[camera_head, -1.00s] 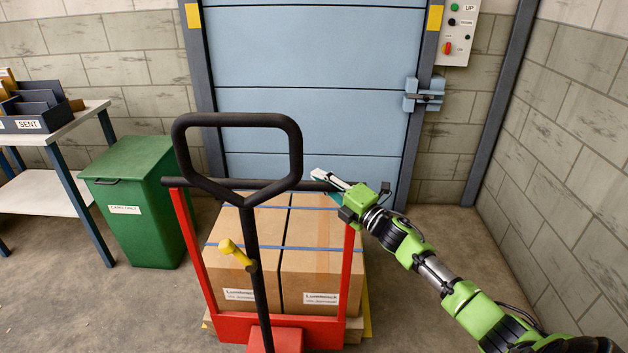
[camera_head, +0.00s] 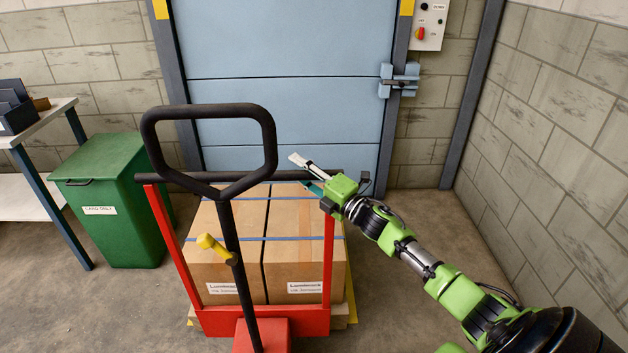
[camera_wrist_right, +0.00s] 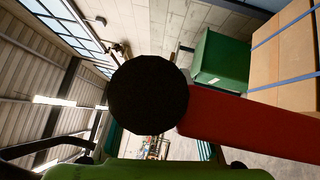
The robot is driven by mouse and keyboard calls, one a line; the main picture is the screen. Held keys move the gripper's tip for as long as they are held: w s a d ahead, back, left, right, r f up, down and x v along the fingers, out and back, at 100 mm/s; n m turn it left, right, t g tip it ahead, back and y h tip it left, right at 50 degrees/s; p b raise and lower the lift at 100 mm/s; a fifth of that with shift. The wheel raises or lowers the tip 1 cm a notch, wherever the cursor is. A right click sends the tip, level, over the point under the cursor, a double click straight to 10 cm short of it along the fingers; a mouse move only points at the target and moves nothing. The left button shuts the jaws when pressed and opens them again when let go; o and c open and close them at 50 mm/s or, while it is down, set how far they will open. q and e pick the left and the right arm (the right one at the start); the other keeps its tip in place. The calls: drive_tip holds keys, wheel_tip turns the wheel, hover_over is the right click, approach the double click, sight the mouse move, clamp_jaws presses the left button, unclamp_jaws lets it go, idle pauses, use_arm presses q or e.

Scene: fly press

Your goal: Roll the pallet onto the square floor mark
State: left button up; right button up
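The pallet (camera_head: 340,316) shows only at its edges, under cardboard boxes (camera_head: 300,257) with blue straps. A red pallet truck with a black loop handle (camera_head: 270,135) and black crossbar (camera_head: 190,181) stands on the near side. Yellow strips (camera_head: 351,300) show at floor level beside the pallet; I cannot tell whether they belong to the square mark. My right gripper (camera_head: 300,172) is at the crossbar's right end, its fingers spread above and below the bar. In the right wrist view the bar's round black end (camera_wrist_right: 148,97) hides the fingertips. My left gripper is out of view.
A green bin (camera_head: 108,235) and a table (camera_head: 40,127) stand at the left. A blue door (camera_head: 285,110) with a latch (camera_head: 399,80) is behind the load. A block wall (camera_head: 560,150) bounds the right. Floor between load and right wall is clear.

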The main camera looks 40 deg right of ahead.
drive_tip(key=v, duration=1.2)
